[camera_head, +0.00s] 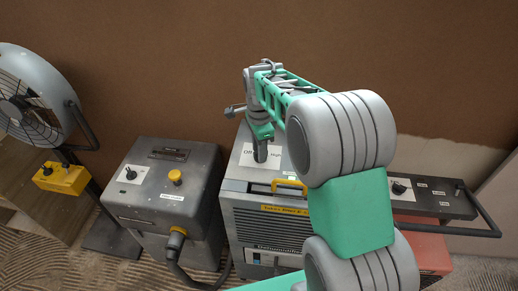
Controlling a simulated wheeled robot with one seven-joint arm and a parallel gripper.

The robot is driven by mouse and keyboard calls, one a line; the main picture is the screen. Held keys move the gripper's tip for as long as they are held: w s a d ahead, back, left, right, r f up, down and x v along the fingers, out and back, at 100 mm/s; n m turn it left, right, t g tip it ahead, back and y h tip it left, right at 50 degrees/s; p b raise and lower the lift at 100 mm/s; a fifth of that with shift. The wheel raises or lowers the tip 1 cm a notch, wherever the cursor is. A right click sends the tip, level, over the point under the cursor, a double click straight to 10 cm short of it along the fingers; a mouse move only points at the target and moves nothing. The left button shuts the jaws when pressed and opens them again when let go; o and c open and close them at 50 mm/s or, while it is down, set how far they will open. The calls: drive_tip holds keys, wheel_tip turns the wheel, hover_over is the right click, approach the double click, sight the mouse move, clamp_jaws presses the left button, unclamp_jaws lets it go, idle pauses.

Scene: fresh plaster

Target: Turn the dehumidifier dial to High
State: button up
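The dehumidifier (262,228) is a grey box with a dark grille and a name label low on its front, in the middle of the head view. A white plate (274,160) on its top reads "Off" on the left and what looks like "High" on the right. My gripper (260,152) points down onto this plate, between the two words. The dial is hidden behind my gripper, so its pointer cannot be seen. I cannot tell whether the fingers are shut on it or only around or above it.
A grey box (160,190) with a knob and yellow button stands left, a hose plugged into its front. A fan (30,95) with a yellow switch box (62,178) is further left. A dark panel (430,197) with a knob and bar handle lies right. A wall stands behind.

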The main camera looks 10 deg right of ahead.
wheel_tip(320, 180, up, 8)
drive_tip(key=shift+f+b, duration=0.1)
drive_tip(key=shift+b, duration=0.25)
drive_tip(key=s+f+n+t, duration=0.2)
drive_tip(key=s+n+t, duration=0.1)
drive_tip(key=s+n, duration=1.3)
drive_tip(key=s, duration=0.3)
drive_tip(key=shift+s+n, duration=0.15)
drive_tip(key=shift+n, duration=0.25)
